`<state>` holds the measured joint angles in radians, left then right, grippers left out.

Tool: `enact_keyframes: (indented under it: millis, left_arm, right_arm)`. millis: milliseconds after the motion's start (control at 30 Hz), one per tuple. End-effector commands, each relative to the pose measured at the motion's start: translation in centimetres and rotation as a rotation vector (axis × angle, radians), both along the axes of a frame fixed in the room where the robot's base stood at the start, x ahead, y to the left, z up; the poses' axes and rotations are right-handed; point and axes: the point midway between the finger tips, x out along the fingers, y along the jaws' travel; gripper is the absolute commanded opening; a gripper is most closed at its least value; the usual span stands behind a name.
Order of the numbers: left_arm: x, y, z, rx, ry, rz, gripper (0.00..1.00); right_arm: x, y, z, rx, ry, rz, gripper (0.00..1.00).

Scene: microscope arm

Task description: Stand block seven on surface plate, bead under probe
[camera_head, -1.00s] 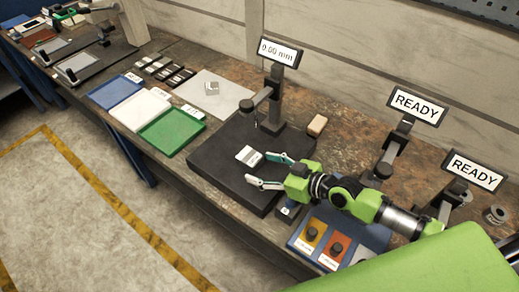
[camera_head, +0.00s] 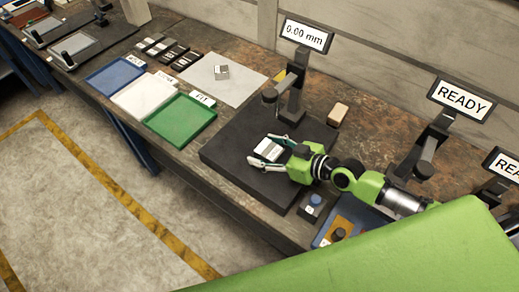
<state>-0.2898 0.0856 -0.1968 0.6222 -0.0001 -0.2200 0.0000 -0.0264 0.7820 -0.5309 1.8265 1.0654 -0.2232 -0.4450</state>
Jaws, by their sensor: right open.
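A pale block (camera_head: 267,149) with a dark marking stands on the black surface plate (camera_head: 228,150), in front of the gauge stand. Its number is too small to read. My right gripper (camera_head: 262,158) is open, its two fingers on either side of the block; I cannot tell whether they touch it. The probe (camera_head: 270,97) hangs from the stand's arm, behind and above the block, not over it. The gauge display (camera_head: 306,34) reads 0.00 mm. No bead can be made out. My left gripper is out of view.
Blue (camera_head: 115,75), white (camera_head: 143,97) and green (camera_head: 180,120) trays lie left of the plate. A grey mat (camera_head: 225,90) holds a small block (camera_head: 221,72).

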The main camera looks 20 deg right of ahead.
Motion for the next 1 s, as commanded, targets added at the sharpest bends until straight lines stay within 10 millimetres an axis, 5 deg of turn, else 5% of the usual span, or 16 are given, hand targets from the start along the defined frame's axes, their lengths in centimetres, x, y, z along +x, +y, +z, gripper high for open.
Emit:
enact_keyframes:
  millis: [100, 333, 733, 1000]
  left_arm:
    - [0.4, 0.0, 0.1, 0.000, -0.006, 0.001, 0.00]
    - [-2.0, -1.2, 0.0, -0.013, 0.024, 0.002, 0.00]
    - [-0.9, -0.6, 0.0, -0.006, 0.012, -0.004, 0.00]
    - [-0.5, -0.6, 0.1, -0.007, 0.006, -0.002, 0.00]
  right_arm:
    - [0.0, 0.0, 0.0, -0.001, 0.001, 0.000, 0.61]
    - [0.0, 0.0, 0.0, 0.000, 0.001, 0.000, 0.01]
    - [0.2, 0.1, 0.9, 0.005, -0.007, -0.001, 0.00]
    - [-0.3, 0.6, 4.4, 0.009, -0.011, 0.002, 0.00]
